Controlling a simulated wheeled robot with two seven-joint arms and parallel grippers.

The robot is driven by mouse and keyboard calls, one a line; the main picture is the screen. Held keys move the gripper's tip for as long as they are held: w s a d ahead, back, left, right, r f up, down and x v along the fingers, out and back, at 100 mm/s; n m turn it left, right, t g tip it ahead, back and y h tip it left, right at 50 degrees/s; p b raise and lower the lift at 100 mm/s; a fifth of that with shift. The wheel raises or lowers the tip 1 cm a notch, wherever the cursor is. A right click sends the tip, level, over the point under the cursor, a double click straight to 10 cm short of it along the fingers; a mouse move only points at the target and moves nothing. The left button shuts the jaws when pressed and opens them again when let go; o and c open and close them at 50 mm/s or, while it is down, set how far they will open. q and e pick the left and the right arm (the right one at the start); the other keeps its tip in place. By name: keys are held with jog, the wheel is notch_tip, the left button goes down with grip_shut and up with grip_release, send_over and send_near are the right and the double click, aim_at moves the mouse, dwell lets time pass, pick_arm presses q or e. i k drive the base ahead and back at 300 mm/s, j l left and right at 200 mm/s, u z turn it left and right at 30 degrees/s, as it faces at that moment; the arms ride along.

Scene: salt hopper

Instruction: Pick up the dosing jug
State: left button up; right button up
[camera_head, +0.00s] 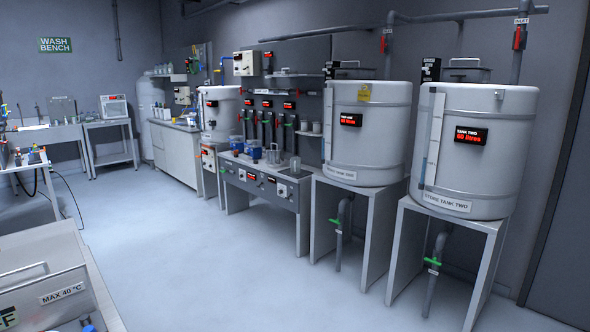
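I cannot tell for sure which vessel is the dosing jug. A small grey or clear vessel (295,164) stands upright at the right end of the pump bench (238,173), against the far wall. Small pale cups (316,127) stand on a little shelf above that bench. Neither of my grippers shows in the head view, and nothing is seen touching these vessels.
Store tank two (478,150) and another tank (366,135) stand on grey stands at the right, with pipes and green-handled valves (432,262) below. A metal unit marked MAX 40 °C (62,293) fills the lower left. The middle floor (190,250) is clear.

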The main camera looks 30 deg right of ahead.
aim_at(295, 161)
jog(key=i+l+z, duration=0.6)
jog(key=i+l, duration=0.15)
jog(key=i, duration=0.15)
jog(key=i+l+z, duration=0.35)
jog(key=i+u, duration=0.45)
jog(key=i+l+u, duration=0.1)
jog(key=i+u, duration=0.4)
jog(key=i, duration=0.15)
jog(key=i+j+u, duration=0.1)
jog(key=i+u, duration=0.3)
jog(key=i, duration=1.3)
